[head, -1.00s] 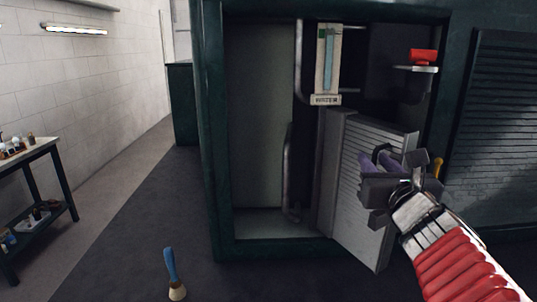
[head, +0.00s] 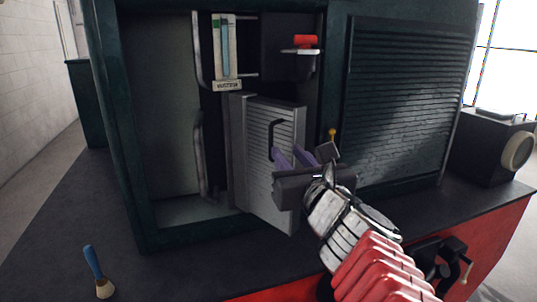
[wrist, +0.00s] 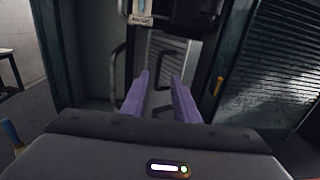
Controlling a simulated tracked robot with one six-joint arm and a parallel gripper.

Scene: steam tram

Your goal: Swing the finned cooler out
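The finned cooler (head: 259,150) is a grey ribbed panel at the right side of the open cabinet. It stands at an angle, with its lower right corner out over the sill. A dark bar handle (head: 272,138) is on its face. My gripper (head: 291,155) is in front of the cooler, just right of the handle in the head view. In the wrist view its two purple fingers (wrist: 160,85) are spread, with nothing held between them. The cooler (wrist: 179,52) shows beyond the fingers. My gripper partly hides the cooler's right edge.
A yellow-knobbed lever (head: 332,134) stands right of the opening, close to my gripper. A louvred panel (head: 410,105) is further right. A red item (head: 306,41) sits on a small shelf inside. A blue-handled brush (head: 95,270) is at the lower left.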

